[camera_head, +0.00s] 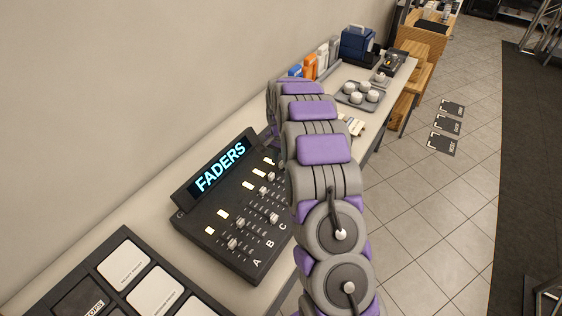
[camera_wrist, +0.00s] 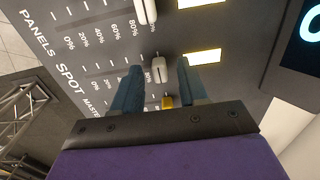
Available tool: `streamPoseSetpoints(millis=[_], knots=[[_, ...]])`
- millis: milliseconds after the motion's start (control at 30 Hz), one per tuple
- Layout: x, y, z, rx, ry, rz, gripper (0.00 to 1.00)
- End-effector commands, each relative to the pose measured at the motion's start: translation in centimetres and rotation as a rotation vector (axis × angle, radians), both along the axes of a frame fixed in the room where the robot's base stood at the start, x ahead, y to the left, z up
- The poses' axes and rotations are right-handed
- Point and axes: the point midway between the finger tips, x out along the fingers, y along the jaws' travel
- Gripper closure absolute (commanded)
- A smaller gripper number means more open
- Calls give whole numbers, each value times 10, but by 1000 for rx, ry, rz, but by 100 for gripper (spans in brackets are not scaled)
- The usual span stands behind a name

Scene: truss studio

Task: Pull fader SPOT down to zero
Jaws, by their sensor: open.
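The fader console (camera_head: 232,215) stands on the counter in the head view, its display reading FADERS. In the wrist view, the SPOT label (camera_wrist: 70,78) has a percentage scale running right from 0%. A white fader cap (camera_wrist: 159,70), seemingly SPOT's, sits far from the 0% end. My gripper (camera_wrist: 158,66) is open, its two blue fingers on either side of this cap. I cannot tell whether they touch it. My arm hides the gripper in the head view.
A panel with large pale pads (camera_head: 124,264) lies at the front left. A tray with several white cups (camera_head: 361,94) and a blue machine (camera_head: 359,44) stand farther along the counter. The wall borders the console on the left. Tiled floor (camera_head: 420,200) is open to the right.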

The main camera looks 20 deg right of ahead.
Motion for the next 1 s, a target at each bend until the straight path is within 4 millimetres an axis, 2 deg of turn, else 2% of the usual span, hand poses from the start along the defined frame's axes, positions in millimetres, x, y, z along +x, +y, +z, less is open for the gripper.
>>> streamPoseSetpoints(millis=[367,800,1000], knots=[[0,0,-5,0,0,0,57],[0,0,-5,0,0,0,100],[0,0,-5,0,0,0,100]])
